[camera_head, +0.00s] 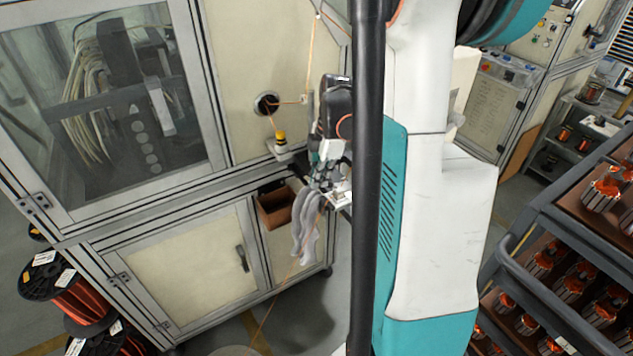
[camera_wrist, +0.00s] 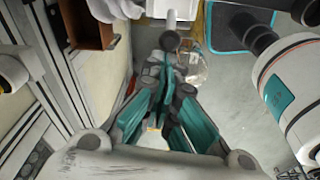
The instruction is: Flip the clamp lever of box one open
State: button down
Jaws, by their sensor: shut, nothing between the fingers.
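My gripper (camera_wrist: 166,85) shows in the wrist view with its teal fingers shut and nothing between them. A dark round knob (camera_wrist: 170,41) on a pale stem is just beyond the fingertips; it looks like the end of the clamp lever. I cannot tell whether the fingers touch it. In the head view my gripper (camera_head: 323,178) is beside the machine cabinet's front, close to a small white fitting (camera_head: 341,196). My arm and a dark post hide part of this area. Box one and the lever's position are not clear there.
A brown open bin (camera_head: 275,207) hangs on the cabinet (camera_head: 190,265), with grey gloves (camera_head: 306,225) beside it. Orange wire runs through the guide (camera_head: 266,104) and down to the floor. Wire spools (camera_head: 65,290) stand at left; a rack of armatures (camera_head: 560,290) stands at right.

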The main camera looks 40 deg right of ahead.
jog(key=shift+s+d+r, duration=0.15)
jog(key=shift+d+r, duration=0.35)
jog(key=shift+r, duration=0.05)
dwell(0.4)
jog(key=shift+r, duration=0.2)
jog(key=shift+d+r+p, duration=0.1)
jog(key=shift+r+p, duration=0.5)
